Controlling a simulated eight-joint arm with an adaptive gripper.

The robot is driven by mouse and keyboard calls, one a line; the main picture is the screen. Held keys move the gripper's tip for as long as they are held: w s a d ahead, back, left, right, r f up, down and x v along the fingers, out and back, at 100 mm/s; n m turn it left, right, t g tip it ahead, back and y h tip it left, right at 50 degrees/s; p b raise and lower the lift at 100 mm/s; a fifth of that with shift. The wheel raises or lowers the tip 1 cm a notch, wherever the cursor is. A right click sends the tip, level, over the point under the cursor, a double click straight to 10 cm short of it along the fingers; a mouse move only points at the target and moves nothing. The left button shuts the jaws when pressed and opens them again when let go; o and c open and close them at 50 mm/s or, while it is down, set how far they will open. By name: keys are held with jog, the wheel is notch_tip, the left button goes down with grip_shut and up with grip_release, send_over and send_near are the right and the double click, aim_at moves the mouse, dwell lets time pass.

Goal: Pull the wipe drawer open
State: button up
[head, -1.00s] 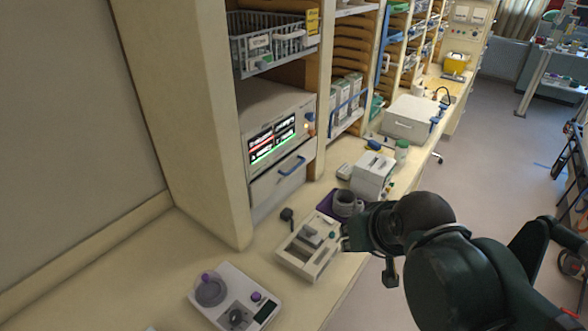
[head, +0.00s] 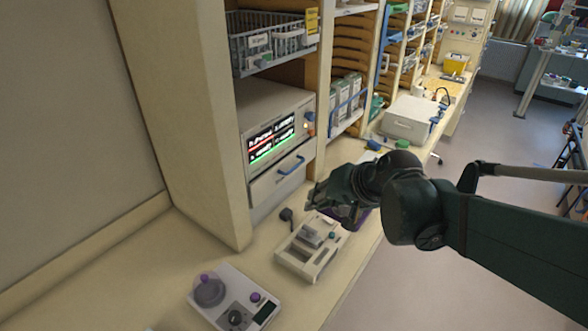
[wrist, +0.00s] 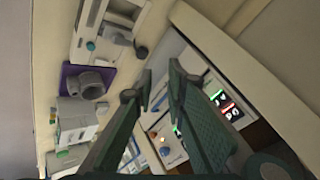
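A pale drawer (head: 268,193) with a blue bar handle (head: 292,166) sits beneath the lit display unit in the shelf bay. I take it for the wipe drawer, and it looks shut. My gripper (head: 312,198) is in front of the drawer and to its right in the head view, apart from the handle. In the wrist view my gripper (wrist: 161,75) has its two fingers spread, with nothing between them.
The display unit (head: 273,115) stands above the drawer. A white tray-like device (head: 297,262) and a scale-like device (head: 230,294) are on the counter below. A purple-based holder (wrist: 88,82) is beside the gripper. Counter is bare at the left front.

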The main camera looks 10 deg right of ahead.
jog(key=w+f+m+t+y, duration=0.1)
jog(key=w+f+m+y, duration=0.25)
jog(key=w, duration=1.05)
jog(key=m+t+y+b, duration=0.2)
jog(key=y, duration=0.1)
send_near(294, 168)
jog(key=w+a, duration=0.1)
jog(key=a, duration=0.1)
jog(key=shift+w+d+f+t, duration=0.15)
jog(key=shift+w+f+t, duration=0.1)
jog(key=shift+f, duration=0.15)
jog(key=shift+w+d+f+t, duration=0.15)
jog(key=shift+w+d+f, duration=0.05)
jog(key=shift+w+f, duration=0.15)
jog(key=shift+a, duration=0.1)
jog(key=shift+p+x, duration=0.35)
jog(key=shift+x, duration=3.5)
jog(key=shift+c, duration=0.7)
grip_shut()
